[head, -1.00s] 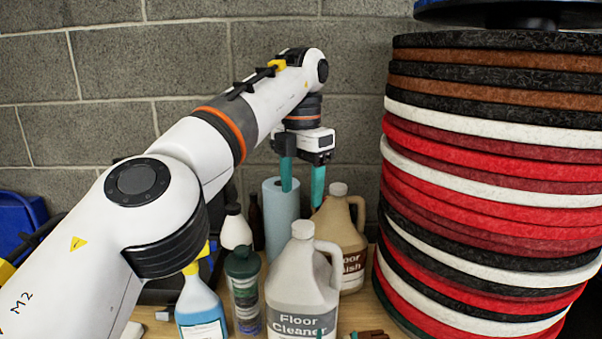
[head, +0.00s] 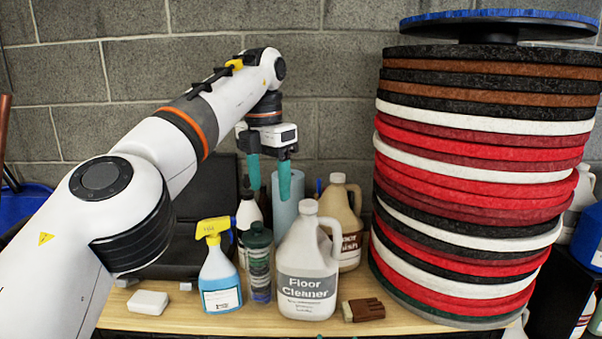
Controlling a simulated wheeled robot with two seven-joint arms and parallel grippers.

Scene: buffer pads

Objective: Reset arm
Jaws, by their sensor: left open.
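My left gripper (head: 269,175) hangs down from the left arm with two teal fingers. Its fingers are apart and nothing shows between them. It is in front of, or above, the blue paper roll (head: 287,199) and behind the floor cleaner jug (head: 307,262) as seen in the head view. I cannot tell whether a finger touches the roll. My right gripper is not in view.
A tall stack of buffer pads (head: 470,170) fills the right side of the wooden table (head: 180,318). A spray bottle (head: 219,275), a dark green bottle (head: 258,262), a tan jug (head: 343,225), a brush (head: 363,310) and a white block (head: 148,302) stand or lie there.

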